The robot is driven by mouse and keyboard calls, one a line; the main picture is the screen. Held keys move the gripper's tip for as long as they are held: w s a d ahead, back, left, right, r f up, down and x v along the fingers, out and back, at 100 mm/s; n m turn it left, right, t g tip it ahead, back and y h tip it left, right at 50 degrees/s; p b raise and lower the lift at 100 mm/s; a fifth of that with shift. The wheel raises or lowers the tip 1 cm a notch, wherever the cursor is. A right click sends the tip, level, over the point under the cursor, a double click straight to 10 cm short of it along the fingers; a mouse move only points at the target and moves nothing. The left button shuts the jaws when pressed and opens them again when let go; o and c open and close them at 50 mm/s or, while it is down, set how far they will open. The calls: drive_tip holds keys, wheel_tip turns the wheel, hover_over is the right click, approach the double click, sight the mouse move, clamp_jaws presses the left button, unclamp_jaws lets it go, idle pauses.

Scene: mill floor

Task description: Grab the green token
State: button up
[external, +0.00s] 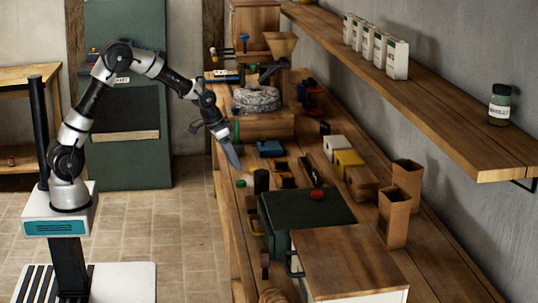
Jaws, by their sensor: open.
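I cannot clearly make out a green token. A small yellowish-green round piece (241,183) lies on the workbench near its left edge; it is too small to tell whether it is the token. A dark green upright cylinder (261,181) stands just right of it. My gripper (235,161) is above the left edge of the bench, pointing down and to the right, a little above the small piece in the picture. It is open, and I see nothing held in it. The gap between its fingers is hard to see from here.
A green box (290,222) with a red round piece (317,194) on top stands nearer the camera, beside a wood-topped white cabinet (345,262). Yellow (348,160) and white (337,148) blocks stand along the right. A shelf (430,95) overhangs the right.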

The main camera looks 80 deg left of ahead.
sight(241, 181)
drive_tip(key=shift+x, duration=1.15)
drive_tip(key=x, duration=0.5)
drive_tip(key=shift+s+d+f+b, duration=0.15)
drive_tip(key=shift+s+f+b, duration=0.1)
drive_tip(key=shift+b, duration=0.15)
drive_tip(key=shift+r, duration=0.1)
drive_tip(key=c, duration=1.1)
